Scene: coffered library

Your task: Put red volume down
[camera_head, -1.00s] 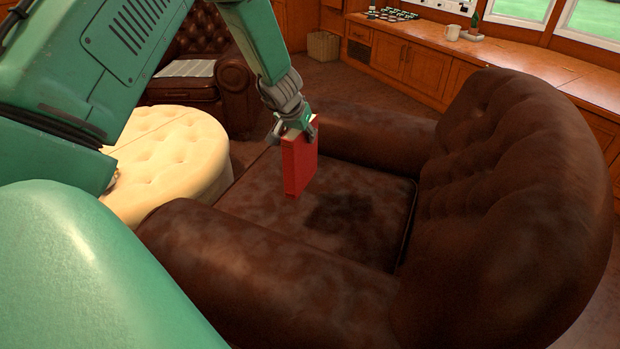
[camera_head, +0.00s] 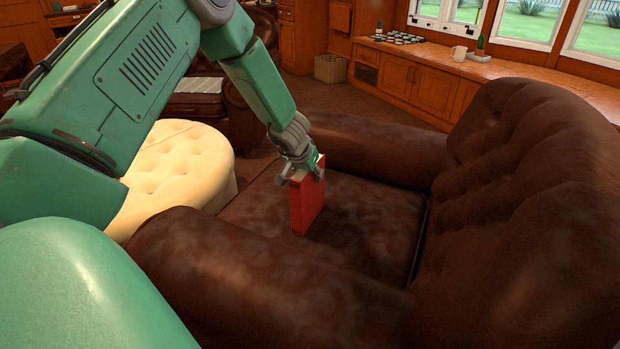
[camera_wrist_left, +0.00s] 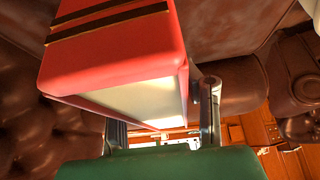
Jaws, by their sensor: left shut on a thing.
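The red volume (camera_head: 308,208) stands upright over the seat of the brown leather armchair (camera_head: 360,215). Its lower edge is at or very close to the seat; I cannot tell whether it touches. My left gripper (camera_head: 306,172) is shut on the top of the volume. In the left wrist view the red volume (camera_wrist_left: 115,50) fills the upper middle, with dark bands across its red cover and its pale page edges facing the camera. A finger of the left gripper (camera_wrist_left: 165,120) shows along its right side. My right gripper is not in view.
A cream tufted ottoman (camera_head: 170,165) stands left of the armchair. The armchair's near arm (camera_head: 250,270), far arm (camera_head: 375,145) and tufted back (camera_head: 530,170) enclose the seat.

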